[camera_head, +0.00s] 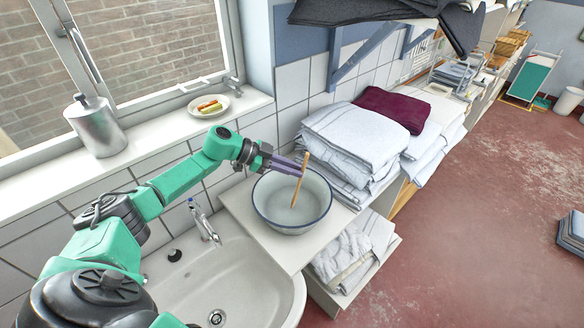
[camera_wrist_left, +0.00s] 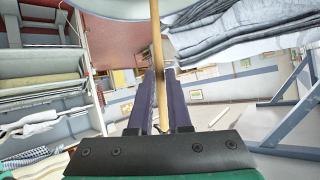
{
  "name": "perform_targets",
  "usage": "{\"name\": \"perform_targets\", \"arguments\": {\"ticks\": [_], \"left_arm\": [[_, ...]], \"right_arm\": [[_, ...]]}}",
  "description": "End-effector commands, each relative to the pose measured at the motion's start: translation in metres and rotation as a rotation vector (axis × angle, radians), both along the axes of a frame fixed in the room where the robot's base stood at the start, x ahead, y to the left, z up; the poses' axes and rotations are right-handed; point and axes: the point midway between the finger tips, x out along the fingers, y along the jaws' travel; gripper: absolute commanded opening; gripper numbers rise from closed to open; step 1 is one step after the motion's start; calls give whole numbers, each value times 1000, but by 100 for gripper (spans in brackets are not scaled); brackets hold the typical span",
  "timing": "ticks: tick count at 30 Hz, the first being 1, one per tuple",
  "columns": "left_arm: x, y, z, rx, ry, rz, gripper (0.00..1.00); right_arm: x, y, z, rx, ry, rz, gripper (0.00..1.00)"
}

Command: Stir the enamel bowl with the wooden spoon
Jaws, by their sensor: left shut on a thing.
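The enamel bowl (camera_head: 270,213), white with a dark blue rim, stands on the white counter beside the sink. The wooden spoon (camera_head: 297,192) stands tilted, its lower end inside the bowl and its upper end above the rim. My left gripper (camera_head: 302,168) is shut on the spoon's upper part, over the back of the bowl. In the left wrist view the spoon (camera_wrist_left: 157,45) runs between the two purple fingers of the gripper (camera_wrist_left: 159,78), and the bowl's pale side shows at the top edge. The spoon's lower tip is hard to make out. My right gripper is not in view.
The sink (camera_head: 215,282) and its tap (camera_head: 204,222) lie left of the bowl. Folded white towels (camera_head: 350,135) are stacked close on the right. A metal canister (camera_head: 95,125) and a plate of food (camera_head: 208,110) stand on the windowsill.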

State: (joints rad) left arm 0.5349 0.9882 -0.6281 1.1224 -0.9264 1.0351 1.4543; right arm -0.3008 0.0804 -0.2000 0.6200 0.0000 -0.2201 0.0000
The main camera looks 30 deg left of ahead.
Motion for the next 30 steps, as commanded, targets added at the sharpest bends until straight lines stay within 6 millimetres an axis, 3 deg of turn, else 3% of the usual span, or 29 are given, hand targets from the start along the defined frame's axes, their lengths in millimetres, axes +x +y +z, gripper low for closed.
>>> {"name": "perform_targets", "arguments": {"ticks": [5,30], "left_arm": [[0,-1,9,2,-3,-1,0],[-6,-17,91,1,-2,0,0]], "right_arm": [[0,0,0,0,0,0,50],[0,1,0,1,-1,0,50]]}}
